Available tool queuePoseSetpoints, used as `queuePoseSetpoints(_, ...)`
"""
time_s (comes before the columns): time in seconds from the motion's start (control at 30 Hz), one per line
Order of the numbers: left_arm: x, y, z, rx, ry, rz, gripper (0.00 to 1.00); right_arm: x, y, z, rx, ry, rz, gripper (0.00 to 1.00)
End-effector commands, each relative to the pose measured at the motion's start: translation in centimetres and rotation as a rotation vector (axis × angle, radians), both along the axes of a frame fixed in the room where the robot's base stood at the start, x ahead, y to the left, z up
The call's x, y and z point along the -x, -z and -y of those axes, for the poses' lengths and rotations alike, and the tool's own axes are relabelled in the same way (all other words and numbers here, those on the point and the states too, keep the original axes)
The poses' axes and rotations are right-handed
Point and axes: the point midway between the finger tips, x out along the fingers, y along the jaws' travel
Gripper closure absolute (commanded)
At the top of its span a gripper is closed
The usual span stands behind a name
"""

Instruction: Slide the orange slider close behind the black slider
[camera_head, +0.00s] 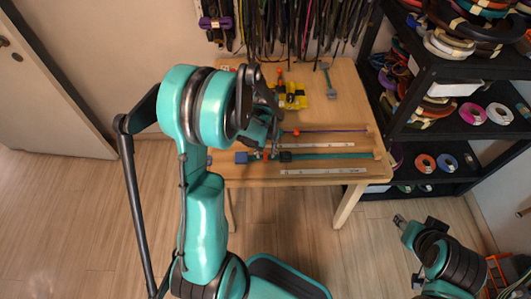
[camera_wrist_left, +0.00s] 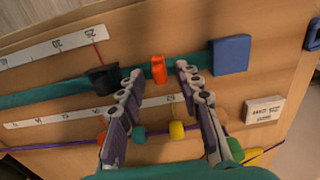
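In the left wrist view the orange slider (camera_wrist_left: 158,69) sits on the teal cord, between the black slider (camera_wrist_left: 104,78) and the blue end block (camera_wrist_left: 231,54). A gap separates it from both. My left gripper (camera_wrist_left: 158,78) is open over the cord, with one fingertip on each side of the orange slider. Its left fingertip lies between the orange and black sliders. In the head view the black slider (camera_head: 285,156) shows right of my left gripper, and my left arm partly hides this area. My right gripper (camera_head: 401,221) is low at right, away from the table; its fingers are unclear.
A purple cord with a yellow bead (camera_wrist_left: 177,130) and a green bead (camera_wrist_left: 236,148) runs beside the teal one. White rulers (camera_head: 324,171) lie along the cords on the wooden table (camera_head: 347,83). A black shelf (camera_head: 437,72) with coils stands at right.

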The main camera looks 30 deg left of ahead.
Motion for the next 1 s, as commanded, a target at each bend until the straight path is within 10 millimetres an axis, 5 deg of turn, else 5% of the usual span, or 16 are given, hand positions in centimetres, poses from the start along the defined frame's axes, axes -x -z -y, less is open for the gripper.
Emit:
queuePoseSetpoints(0.27, 0.0, 0.1, 0.0, 0.0, 0.0, 0.0, 0.68, 0.0, 0.0, 0.0, 0.0, 0.0, 0.0, 0.6)
queuePoseSetpoints(0.4, 0.0, 0.1, 0.0, 0.0, 0.0, 0.0, 1.0, 0.0, 0.0, 0.0, 0.0, 0.0, 0.0, 0.6)
queuePoseSetpoints(0.63, -0.1, 0.1, 0.2, 0.0, 0.001, 0.0, 1.0, 0.0, 0.0, 0.0, 0.0, 0.0, 0.0, 0.6)
queuePoseSetpoints(1.0, -2.0, 0.1, 3.1, -0.001, 0.0, 0.001, 1.0, 0.0, 0.2, 0.0, 0.0, 0.0, 0.0, 0.6)
